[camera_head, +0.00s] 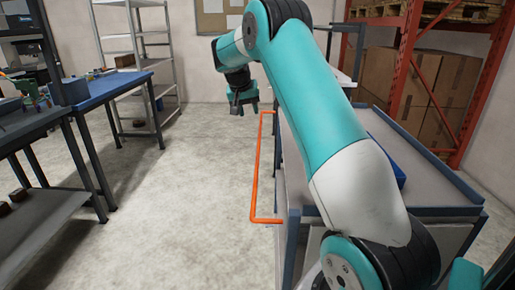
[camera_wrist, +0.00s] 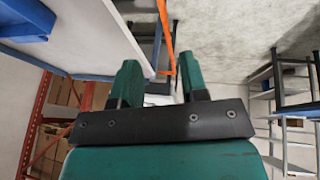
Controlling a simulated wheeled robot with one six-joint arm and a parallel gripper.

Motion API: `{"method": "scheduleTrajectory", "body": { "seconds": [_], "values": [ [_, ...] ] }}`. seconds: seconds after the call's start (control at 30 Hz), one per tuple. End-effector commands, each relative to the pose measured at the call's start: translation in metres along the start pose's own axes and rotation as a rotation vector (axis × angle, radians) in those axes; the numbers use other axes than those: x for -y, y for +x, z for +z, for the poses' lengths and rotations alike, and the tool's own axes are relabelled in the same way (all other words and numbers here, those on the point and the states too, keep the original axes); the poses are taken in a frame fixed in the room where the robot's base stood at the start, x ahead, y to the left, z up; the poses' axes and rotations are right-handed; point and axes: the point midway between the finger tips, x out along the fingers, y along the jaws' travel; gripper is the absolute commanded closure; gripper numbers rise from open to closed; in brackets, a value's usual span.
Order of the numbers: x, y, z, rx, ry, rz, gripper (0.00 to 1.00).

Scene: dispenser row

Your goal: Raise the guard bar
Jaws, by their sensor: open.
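The guard bar is an orange U-shaped bar (camera_head: 254,170) that stands out from the left side of the grey bench in the head view. Its long rail runs front to back, and its near end bends toward the bench. My gripper (camera_head: 244,106) hangs near the bar's far end, just left of it, with the fingers pointing down. In the wrist view the bar (camera_wrist: 167,38) runs beyond the fingertips, between and above the two green fingers. My gripper (camera_wrist: 159,76) is open and empty; no contact with the bar shows. My arm hides part of the bench.
The grey bench (camera_head: 455,190) with blue edging stands on the right. A blue-topped workbench (camera_head: 100,88) is at the left, with metal shelves (camera_head: 145,50) behind it. An orange rack with cardboard boxes (camera_head: 440,85) is at the back right. The concrete floor (camera_head: 185,200) between is clear.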

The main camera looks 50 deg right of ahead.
Motion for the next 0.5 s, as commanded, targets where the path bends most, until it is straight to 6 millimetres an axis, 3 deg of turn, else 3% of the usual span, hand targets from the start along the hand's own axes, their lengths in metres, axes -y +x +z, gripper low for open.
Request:
{"method": "scheduleTrajectory", "body": {
  "seconds": [0.17, 0.5],
  "values": [
    [0.000, 0.029, 0.001, 0.003, -0.001, 0.001, 0.60],
    [0.001, 0.106, 0.001, 0.003, -0.003, -0.001, 0.60]
  ]
}}
